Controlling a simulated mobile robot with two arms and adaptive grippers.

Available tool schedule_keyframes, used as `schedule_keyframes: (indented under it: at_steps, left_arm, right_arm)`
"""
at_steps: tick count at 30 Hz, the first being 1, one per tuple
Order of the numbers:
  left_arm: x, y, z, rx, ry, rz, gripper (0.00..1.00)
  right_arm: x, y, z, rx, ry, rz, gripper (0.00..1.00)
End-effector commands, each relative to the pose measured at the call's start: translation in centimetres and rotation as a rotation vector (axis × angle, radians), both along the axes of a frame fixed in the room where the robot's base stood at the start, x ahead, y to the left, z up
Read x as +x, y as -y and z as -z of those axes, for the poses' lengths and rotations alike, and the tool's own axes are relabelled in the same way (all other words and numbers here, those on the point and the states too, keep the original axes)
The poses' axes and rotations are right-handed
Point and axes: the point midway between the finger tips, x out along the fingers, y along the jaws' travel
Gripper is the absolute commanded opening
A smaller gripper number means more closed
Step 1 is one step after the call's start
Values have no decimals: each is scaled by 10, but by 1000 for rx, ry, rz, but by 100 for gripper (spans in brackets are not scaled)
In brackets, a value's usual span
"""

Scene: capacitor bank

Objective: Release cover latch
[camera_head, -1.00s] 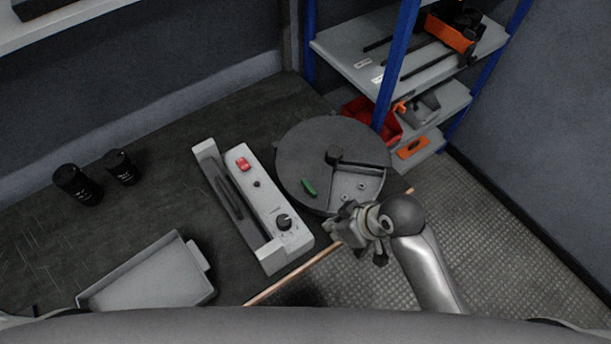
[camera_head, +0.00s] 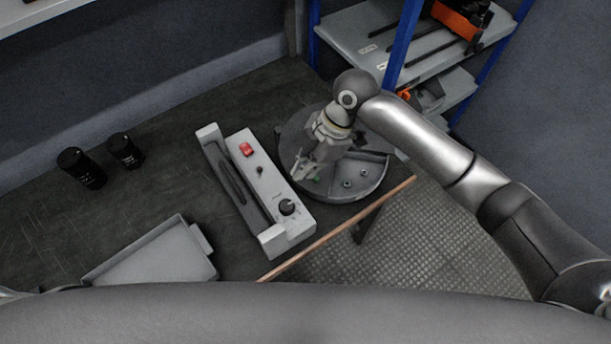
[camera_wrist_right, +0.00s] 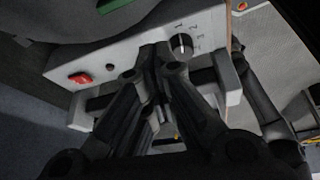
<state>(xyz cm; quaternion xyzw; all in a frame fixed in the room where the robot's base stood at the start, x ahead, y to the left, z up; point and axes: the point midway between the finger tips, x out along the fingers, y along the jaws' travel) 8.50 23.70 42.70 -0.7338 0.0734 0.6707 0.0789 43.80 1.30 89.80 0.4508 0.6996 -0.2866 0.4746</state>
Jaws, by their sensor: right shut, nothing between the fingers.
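The round grey unit (camera_head: 372,192) stands on the bench, with an open compartment holding small terminals at its front right. The green latch (camera_head: 316,180) on its top is mostly hidden by my right gripper (camera_head: 300,171). Part of the green latch (camera_wrist_right: 121,4) shows at the top edge of the right wrist view. My right gripper (camera_wrist_right: 155,58) is shut and empty, and its fingertips appear close to the latch. I cannot tell whether they touch it. My left gripper is out of view.
A white sealer-like device (camera_head: 272,190) with a red switch (camera_head: 246,150) and black knob (camera_head: 287,207) stands just left of the round unit. A grey tray (camera_head: 160,258) and two black canisters (camera_head: 82,168) lie further left. A blue-posted shelf (camera_head: 403,45) stands behind.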

Motion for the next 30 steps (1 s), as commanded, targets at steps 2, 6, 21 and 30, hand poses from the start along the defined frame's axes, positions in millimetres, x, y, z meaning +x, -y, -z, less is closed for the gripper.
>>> schedule_keyframes:
  at_steps: [2,6,21,30]
  left_arm:
    - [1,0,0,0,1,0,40]
    - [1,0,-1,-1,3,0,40]
    - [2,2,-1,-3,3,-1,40]
    - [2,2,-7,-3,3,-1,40]
  right_arm:
    - [12,8,-9,-24,9,-59,0]
    - [24,18,-20,-50,10,-135,0]
    - [31,26,-27,-64,7,-185,0]
    - [26,19,-6,-66,2,-184,0]
